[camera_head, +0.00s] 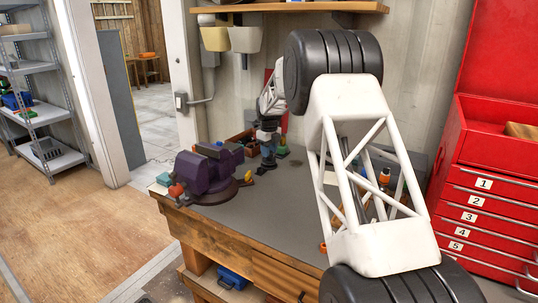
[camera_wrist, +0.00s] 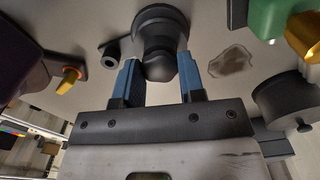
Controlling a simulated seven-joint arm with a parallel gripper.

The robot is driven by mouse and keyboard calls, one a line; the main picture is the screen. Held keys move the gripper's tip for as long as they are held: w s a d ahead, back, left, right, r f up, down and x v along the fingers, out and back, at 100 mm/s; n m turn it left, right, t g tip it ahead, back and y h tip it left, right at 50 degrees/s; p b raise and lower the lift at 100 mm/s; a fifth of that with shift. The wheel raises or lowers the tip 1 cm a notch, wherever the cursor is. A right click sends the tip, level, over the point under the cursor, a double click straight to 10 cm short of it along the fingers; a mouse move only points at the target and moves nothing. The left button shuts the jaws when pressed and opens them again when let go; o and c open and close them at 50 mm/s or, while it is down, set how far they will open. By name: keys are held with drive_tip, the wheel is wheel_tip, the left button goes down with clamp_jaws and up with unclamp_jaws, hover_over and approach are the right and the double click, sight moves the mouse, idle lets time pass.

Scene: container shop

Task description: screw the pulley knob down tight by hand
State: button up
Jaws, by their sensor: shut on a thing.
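The pulley knob (camera_wrist: 160,65) is dark and rounded, at the top middle of the wrist view. It sits against a wider dark round pulley part (camera_wrist: 160,28). My gripper (camera_wrist: 160,78) has a blue finger on each side of the knob and is shut on it. In the head view my gripper (camera_head: 267,135) is small and far off over the back of the workbench (camera_head: 280,205), pointing down at a dark upright part (camera_head: 268,157). The knob cannot be made out clearly there, and its thread is hidden.
A purple vise (camera_head: 208,172) stands on the bench left of my gripper. A green thing (camera_wrist: 270,18) and a dark grey cylinder (camera_wrist: 284,100) lie close on the right in the wrist view. A red tool chest (camera_head: 492,205) stands at the right. The bench front is clear.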

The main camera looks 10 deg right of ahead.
drive_tip(key=shift+m, duration=0.6)
drive_tip(key=o, duration=1.1)
drive_tip(key=shift+r, duration=0.15)
drive_tip(key=shift+r, duration=2.85)
